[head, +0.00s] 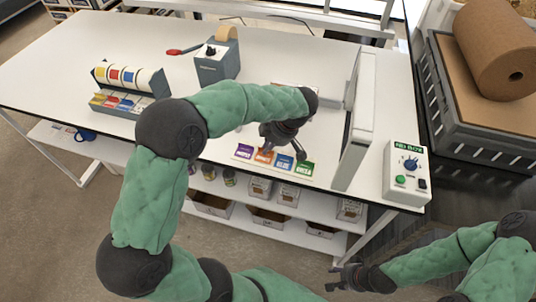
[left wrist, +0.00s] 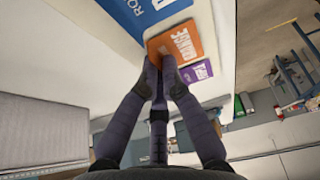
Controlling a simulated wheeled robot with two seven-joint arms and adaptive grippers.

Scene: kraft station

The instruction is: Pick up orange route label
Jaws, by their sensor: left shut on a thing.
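The orange label (head: 264,157) is in the row of coloured labels at the front edge of the white table. My left gripper (head: 268,150) reaches down over it from behind the bent green arm. In the left wrist view the fingertips (left wrist: 160,68) are closed at the edge of the orange label (left wrist: 182,43), which reads ORANGE. Whether the label is clear of the table cannot be told. My right gripper (head: 333,278) is apart from the table at the lower right, its fingers spread and empty.
The purple label (head: 243,151) lies to the left, the blue (head: 284,162) and green labels (head: 304,168) to the right. A white upright panel (head: 357,120) and a control box (head: 406,172) stand at right. A tape rack (head: 128,90) and a grey dispenser (head: 217,62) stand further back.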

